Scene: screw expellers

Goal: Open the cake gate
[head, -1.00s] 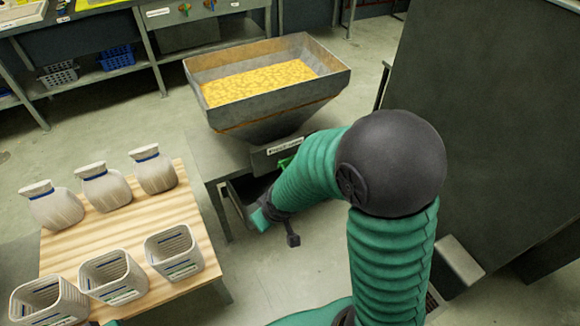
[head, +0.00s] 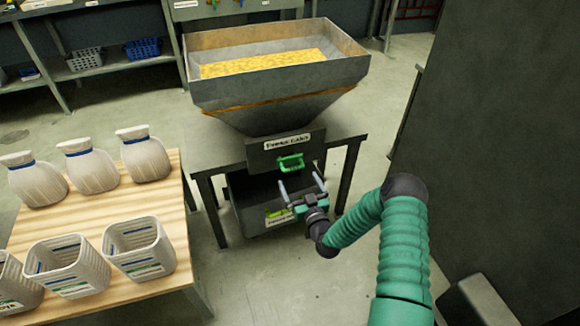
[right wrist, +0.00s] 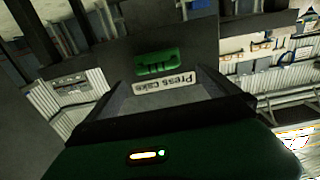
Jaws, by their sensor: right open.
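The cake gate (head: 262,155) is a dark plate under the hopper, with a white label and a green handle (head: 290,163). The gate is down in front of the hopper's outlet. The handle also shows in the right wrist view (right wrist: 157,63), with an upside-down "Press Cake" label (right wrist: 165,86). My right gripper (head: 301,183) is open and empty. Its two fingers point up toward the gate, just below and in front of the handle, seemingly without touching it. My left gripper is not in view.
The hopper (head: 280,85) holds yellow material. A dark bin (head: 245,207) with labels stands under its table, behind my right gripper. A large dark panel (head: 500,130) stands at right.

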